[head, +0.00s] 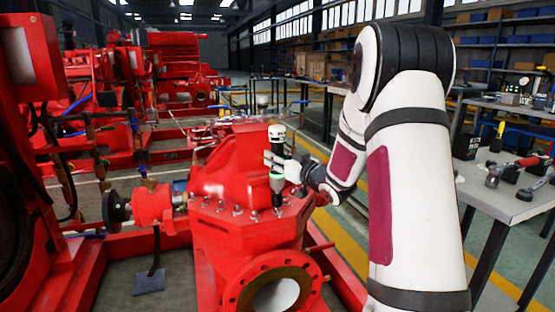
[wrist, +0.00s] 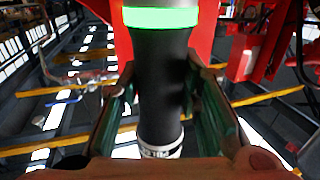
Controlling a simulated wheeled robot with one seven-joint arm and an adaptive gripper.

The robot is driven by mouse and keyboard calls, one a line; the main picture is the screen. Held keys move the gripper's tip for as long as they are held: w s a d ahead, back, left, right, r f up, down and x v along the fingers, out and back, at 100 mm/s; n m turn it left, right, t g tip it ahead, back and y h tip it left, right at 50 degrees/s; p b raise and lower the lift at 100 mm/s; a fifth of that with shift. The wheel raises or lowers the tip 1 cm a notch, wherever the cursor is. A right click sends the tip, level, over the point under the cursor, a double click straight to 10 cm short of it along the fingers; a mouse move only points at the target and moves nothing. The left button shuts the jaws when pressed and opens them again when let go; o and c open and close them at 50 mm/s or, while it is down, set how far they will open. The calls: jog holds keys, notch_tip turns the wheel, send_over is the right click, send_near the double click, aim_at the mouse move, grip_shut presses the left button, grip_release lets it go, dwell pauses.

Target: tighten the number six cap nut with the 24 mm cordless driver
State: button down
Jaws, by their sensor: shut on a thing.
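The cordless driver (head: 277,187) stands upright over the red pump casing (head: 232,165), its black body topped in white with a green band low down. My gripper (head: 274,162) is shut around its body from the right. In the wrist view, the fingers of my gripper (wrist: 160,88) press on both sides of the dark driver body (wrist: 158,65), below a lit green band. The driver's slim tip points down to the casing's bolted flange, where several cap nuts (head: 237,209) sit in a row. The nut under the tip is hidden, and I cannot tell its number or whether they touch.
A round open pipe flange (head: 245,292) faces front below the casing. A shaft coupling (head: 117,207) projects left. A grey workbench (head: 490,195) with several tools stands right, beyond my arm. More red pumpsets (head: 175,65) stand behind.

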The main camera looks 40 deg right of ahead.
jog(key=shift+f+b, duration=1.45)
jog(key=shift+f, duration=0.2)
dwell(2.3)
jog(key=shift+d+r, duration=0.1)
jog(key=shift+r, duration=0.05)
